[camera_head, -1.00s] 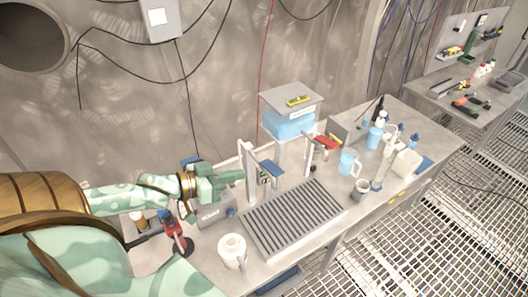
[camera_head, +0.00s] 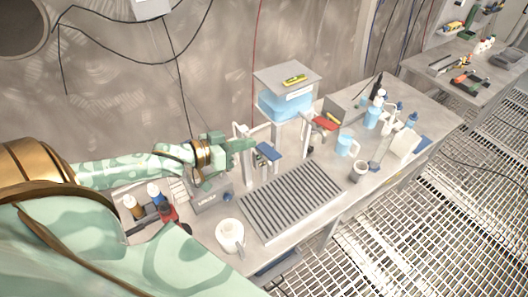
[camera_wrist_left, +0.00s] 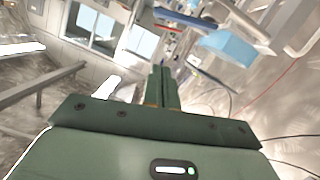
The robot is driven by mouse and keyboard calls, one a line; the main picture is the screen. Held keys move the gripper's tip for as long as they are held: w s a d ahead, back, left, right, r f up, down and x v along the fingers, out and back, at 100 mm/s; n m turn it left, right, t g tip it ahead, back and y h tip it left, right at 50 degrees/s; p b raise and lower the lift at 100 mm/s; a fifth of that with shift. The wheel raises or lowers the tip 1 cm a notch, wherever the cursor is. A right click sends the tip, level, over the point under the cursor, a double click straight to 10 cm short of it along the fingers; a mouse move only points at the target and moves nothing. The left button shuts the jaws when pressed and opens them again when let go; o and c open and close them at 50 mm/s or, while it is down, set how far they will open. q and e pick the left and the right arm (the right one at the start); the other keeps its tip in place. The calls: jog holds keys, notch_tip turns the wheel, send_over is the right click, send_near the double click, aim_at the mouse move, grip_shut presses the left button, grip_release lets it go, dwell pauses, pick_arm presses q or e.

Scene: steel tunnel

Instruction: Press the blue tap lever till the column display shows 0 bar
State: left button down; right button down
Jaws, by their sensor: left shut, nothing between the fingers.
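The blue tap lever (camera_head: 268,151) sticks out at the top of a pale tap column (camera_head: 246,174), behind a slatted drip grate (camera_head: 292,202). I cannot make out a readable display on the column. My left gripper (camera_head: 248,145) is shut and empty in the head view, level with the top of the column and just left of the lever. I cannot tell whether it touches. Its closed fingers (camera_wrist_left: 163,86) also show in the left wrist view. My right gripper is not in view.
A water tank (camera_head: 286,104) stands behind the grate, with a red lever (camera_head: 325,122) at its right. A white mug (camera_head: 229,234) stands at the grate's front left. A grey box (camera_head: 210,196) and several bottles (camera_head: 155,195) are below my left arm. Cups and bottles crowd the right.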

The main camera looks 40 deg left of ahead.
pick_arm(q)
send_over(268, 151)
jog(key=s, duration=0.2)
jog(key=f, duration=0.5)
jog(key=shift+s+d, duration=0.3)
jog(key=shift+s, duration=0.1)
jog(key=shift+a+f, duration=0.1)
